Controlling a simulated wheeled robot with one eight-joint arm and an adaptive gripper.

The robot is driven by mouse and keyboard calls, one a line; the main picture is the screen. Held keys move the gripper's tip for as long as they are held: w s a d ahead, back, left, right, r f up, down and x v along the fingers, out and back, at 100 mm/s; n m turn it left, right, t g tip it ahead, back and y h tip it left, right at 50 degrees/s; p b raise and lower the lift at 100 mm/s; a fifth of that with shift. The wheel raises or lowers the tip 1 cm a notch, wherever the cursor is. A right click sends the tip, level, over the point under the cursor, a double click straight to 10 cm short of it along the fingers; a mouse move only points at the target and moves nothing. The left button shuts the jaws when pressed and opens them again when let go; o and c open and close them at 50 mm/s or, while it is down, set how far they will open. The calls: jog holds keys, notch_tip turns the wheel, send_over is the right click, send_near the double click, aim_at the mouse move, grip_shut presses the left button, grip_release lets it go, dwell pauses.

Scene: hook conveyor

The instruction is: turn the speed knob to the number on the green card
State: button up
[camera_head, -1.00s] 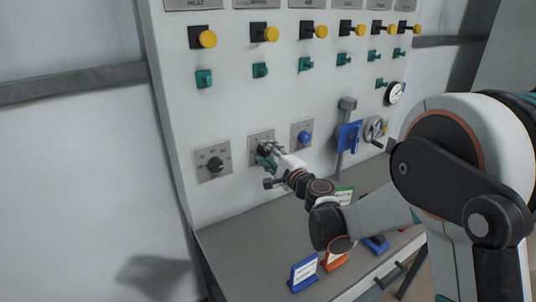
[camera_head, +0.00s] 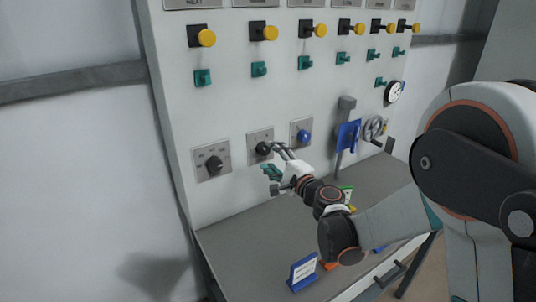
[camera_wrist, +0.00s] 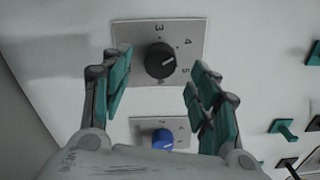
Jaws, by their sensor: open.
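The panel has a black knob (camera_head: 263,148) on a grey plate in the middle of a row of knobs. In the wrist view the black knob (camera_wrist: 160,61) sits on a plate with digits around it, 3, 4 and 5 among them. I cannot tell surely where its pointer stands. My gripper (camera_head: 277,159) is in front of this knob, open and empty, a little off the panel. In the wrist view the teal fingers (camera_wrist: 158,88) are spread on either side, below the knob.
Another black knob (camera_head: 214,165) is to the left, and a blue knob (camera_head: 304,137) to the right. A blue card (camera_head: 303,272) and an orange card (camera_head: 329,265) stand on the grey shelf (camera_head: 245,245).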

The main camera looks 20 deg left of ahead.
jog(key=v, duration=0.8)
jog(key=shift+s+d, duration=0.2)
jog(key=shift+s, duration=0.05)
